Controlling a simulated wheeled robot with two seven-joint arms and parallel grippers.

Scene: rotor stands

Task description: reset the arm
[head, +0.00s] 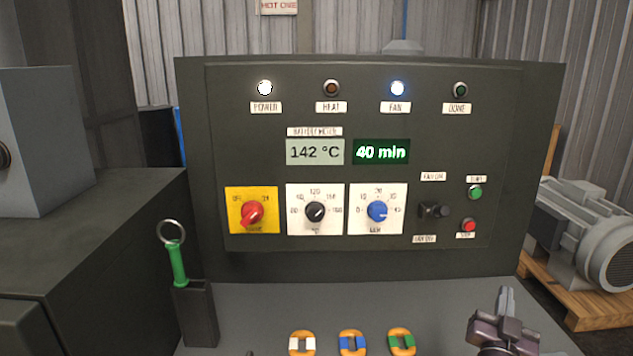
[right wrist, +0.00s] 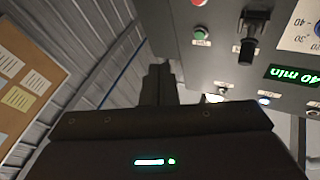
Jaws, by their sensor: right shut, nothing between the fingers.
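My right gripper (head: 506,300) is at the lower right of the head view, in front of the control panel (head: 370,265) and apart from it. Its fingers are together with nothing between them. In the right wrist view its dark fingers (right wrist: 158,85) point up toward the panel's edge, near the green button (right wrist: 200,28). My left gripper is not in either view.
The panel has a red knob (head: 252,213), black knob (head: 315,211), blue knob (head: 377,211) and a black fan switch (head: 433,210). POWER and FAN lamps glow; displays read 142 °C and 40 min. A green-handled tool (head: 178,262) stands left. A motor (head: 585,235) sits on a pallet right.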

